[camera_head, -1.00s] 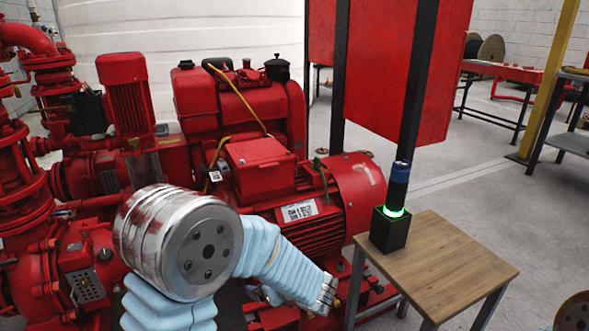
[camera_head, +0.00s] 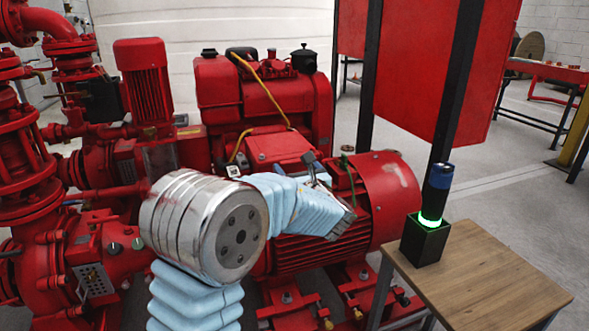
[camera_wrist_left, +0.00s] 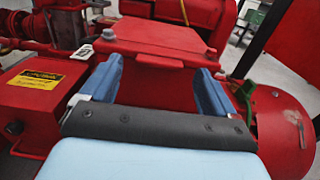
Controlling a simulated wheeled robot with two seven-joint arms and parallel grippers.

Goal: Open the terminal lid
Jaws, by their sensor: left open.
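The red terminal box with its flat lid (camera_head: 283,146) sits on top of the red motor (camera_head: 385,195), and my left arm hides its front in the head view. In the left wrist view the lid (camera_wrist_left: 155,37) lies flat on the box, with bolts at its near corners. My left gripper (camera_head: 318,172) is at the near right side of the box in the head view. In the left wrist view its two blue fingers (camera_wrist_left: 157,80) are open, one on each side of the box's near face, with nothing held. Whether they touch the box cannot be told.
A wooden table (camera_head: 490,280) with a black holder and a glowing-ringed torch (camera_head: 434,205) stands at the right. A red box with a yellow label (camera_wrist_left: 38,82) is left of my gripper. Red pipes (camera_head: 25,150) crowd the left side.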

